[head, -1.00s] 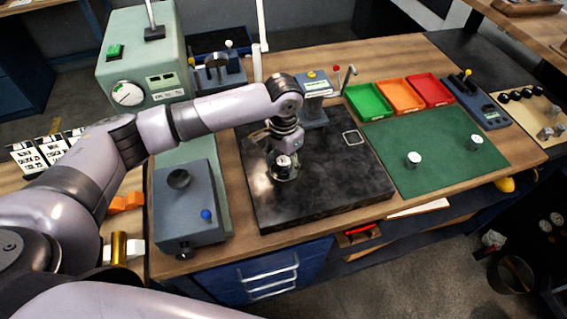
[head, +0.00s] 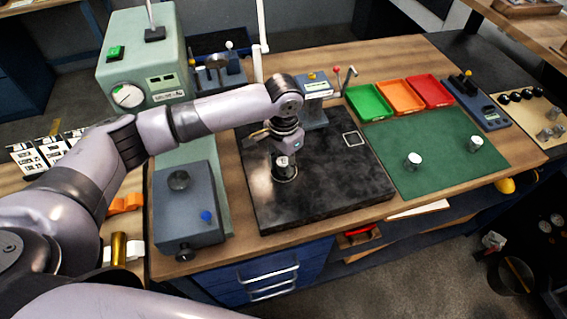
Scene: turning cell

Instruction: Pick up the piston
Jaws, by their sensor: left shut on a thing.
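My left gripper (head: 284,165) is above the black plate (head: 340,196), pointing down. It is shut on a small silver piston (head: 283,161), which shows between the fingers. The fingers partly hide the piston, and I cannot tell whether it touches the plate. Two similar silver cylinders stand upright on the green mat (head: 440,178), one near its left side (head: 413,160) and one near its right side (head: 475,143). My right gripper is not in view.
Green (head: 368,103), orange (head: 400,96) and red (head: 431,91) trays lie behind the mat. A blue-grey fixture (head: 187,212) stands left of the plate, and a pale green machine (head: 140,70) stands at the back left. The plate's front right is clear.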

